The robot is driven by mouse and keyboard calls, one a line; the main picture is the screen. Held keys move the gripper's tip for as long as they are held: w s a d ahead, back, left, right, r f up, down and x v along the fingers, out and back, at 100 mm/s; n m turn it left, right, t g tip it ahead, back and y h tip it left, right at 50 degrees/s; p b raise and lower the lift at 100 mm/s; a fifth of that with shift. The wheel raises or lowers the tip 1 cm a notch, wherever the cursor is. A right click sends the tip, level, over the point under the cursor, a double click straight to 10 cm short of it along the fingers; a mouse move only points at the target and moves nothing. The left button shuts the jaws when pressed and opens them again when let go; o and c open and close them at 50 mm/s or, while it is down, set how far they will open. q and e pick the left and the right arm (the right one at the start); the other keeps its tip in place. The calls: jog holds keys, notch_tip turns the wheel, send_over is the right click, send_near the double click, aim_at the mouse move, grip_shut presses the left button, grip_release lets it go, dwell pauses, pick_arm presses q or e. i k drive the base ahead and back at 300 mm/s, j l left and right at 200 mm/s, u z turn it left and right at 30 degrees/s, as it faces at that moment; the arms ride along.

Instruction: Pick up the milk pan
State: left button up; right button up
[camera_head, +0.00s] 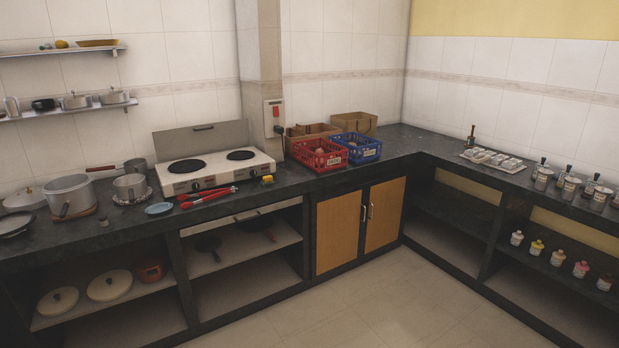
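A small steel pan (136,166) with a long dark reddish handle pointing left stands at the back of the left counter, left of the stove. It looks like the milk pan; its lower part is partly hidden by a steel pot (130,187) in front of it. That pot sits on a dark stand. A larger steel pot (70,196) stands to the left on a brown mat. Neither of my grippers is in view.
Red (320,155) and blue (357,147) crates stand near the corner. Wall shelves hold more pots. The floor (370,300) is clear.

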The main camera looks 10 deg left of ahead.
aim_at(132, 193)
jog(key=i+j, duration=0.35)
jog(key=i+j+z, duration=0.1)
jog(key=i+j, duration=0.25)
jog(key=j, duration=0.15)
jog(key=i+j+z, duration=0.1)
jog(key=i+j, duration=0.55)
jog(key=j, duration=0.25)
